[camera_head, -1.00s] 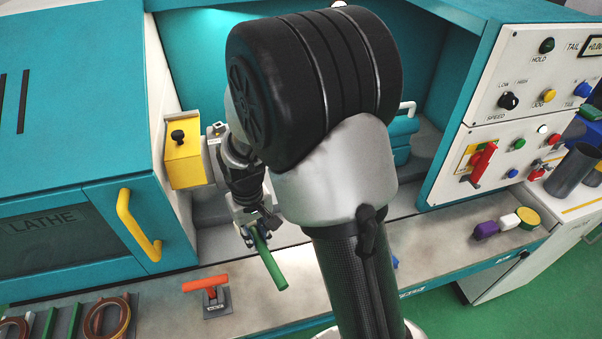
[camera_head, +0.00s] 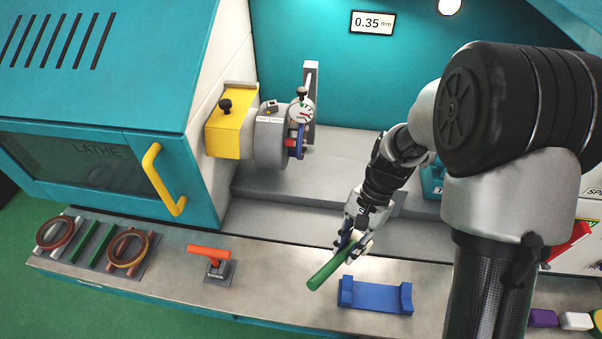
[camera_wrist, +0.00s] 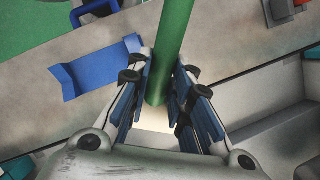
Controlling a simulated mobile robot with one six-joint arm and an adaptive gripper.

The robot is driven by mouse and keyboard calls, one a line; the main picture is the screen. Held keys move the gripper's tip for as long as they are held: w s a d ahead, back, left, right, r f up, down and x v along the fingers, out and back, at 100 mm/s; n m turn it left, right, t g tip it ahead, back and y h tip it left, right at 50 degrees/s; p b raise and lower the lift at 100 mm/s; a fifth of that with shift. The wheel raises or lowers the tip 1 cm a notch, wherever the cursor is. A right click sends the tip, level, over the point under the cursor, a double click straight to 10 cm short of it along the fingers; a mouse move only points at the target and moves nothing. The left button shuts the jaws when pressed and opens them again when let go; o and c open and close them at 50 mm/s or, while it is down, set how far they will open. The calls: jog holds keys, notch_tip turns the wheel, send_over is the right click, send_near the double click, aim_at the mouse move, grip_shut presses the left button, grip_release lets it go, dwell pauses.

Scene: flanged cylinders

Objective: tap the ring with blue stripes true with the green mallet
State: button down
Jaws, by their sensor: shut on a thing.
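My gripper (camera_head: 350,242) is shut on the green mallet (camera_head: 328,270), above the bench in front of the lathe. The mallet's green handle points down and left in the head view. In the wrist view the handle (camera_wrist: 174,45) runs up from between the fingers (camera_wrist: 160,95).
A display (camera_head: 372,23) reads 0.35 mm. An empty blue cradle (camera_head: 375,296) lies on the bench below the gripper. An orange-handled tool (camera_head: 210,254) stands to its left. A rack (camera_head: 97,245) with brown rings is farther left. The yellow block (camera_head: 229,134) adjoins the chuck.

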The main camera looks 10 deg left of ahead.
jog(key=w+a+r+m+t+y, duration=0.1)
jog(key=w+a+r+m+y, duration=0.15)
jog(key=a+m+y, duration=0.4)
jog(key=w+a+r+m+t+y, duration=0.1)
jog(key=w+a+r+m+y, duration=0.2)
jog(key=a+y, duration=0.5)
jog(key=w+a+r+m+t+y+b, duration=0.1)
jog(key=w+m+t, duration=0.4)
jog(key=w, duration=0.8)
jog(key=shift+w+a+r+t, duration=0.2)
jog(key=shift+a+t, duration=0.3)
jog(key=shift+t, duration=0.2)
jog(key=shift+w+f+m+b, duration=0.1)
jog(key=shift+w+m+b, duration=0.15)
jog(key=shift+b, duration=0.1)
jog(key=shift+w, duration=0.25)
